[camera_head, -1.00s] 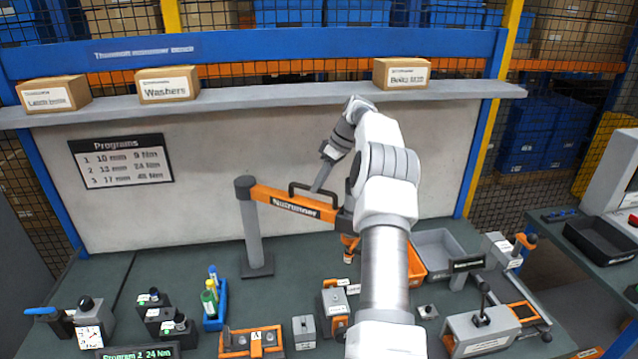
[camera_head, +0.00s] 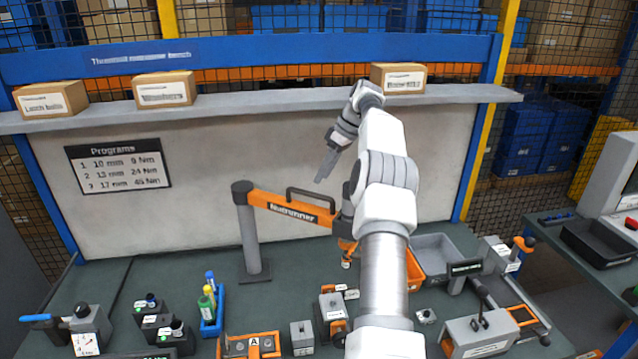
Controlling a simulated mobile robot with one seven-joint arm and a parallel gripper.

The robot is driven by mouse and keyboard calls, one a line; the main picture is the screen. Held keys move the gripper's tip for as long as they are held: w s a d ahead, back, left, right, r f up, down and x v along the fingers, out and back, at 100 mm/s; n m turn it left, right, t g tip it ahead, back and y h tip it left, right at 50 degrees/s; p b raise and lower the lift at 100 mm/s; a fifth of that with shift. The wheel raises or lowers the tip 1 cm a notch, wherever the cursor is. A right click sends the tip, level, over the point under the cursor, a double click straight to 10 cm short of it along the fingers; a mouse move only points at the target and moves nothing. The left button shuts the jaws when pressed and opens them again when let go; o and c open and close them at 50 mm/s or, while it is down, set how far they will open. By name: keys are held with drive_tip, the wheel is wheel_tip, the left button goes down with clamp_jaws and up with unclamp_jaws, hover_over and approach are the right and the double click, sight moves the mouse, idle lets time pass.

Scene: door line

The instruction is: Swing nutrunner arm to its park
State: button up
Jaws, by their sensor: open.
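The orange nutrunner arm (camera_head: 270,202) extends right from its grey post (camera_head: 250,232) on the bench. A dark bar handle (camera_head: 312,197) stands on top of the arm. The arm's right end is hidden behind my own arm; an orange tool (camera_head: 347,250) hangs near there. My gripper (camera_head: 321,179) points down and left, in front of the back panel and just above the handle, apart from it in the picture. It is open and empty, though the finger gap is hard to see. No labelled park spot can be made out.
Boxes line the shelf (camera_head: 250,104) above. A blue bottle tray (camera_head: 213,310), an orange fixture (camera_head: 250,346) and small grey blocks stand along the bench front. Orange and grey bins (camera_head: 437,243) are right of my arm. The bench behind the post is clear.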

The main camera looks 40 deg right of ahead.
drive_tip(key=shift+v, duration=1)
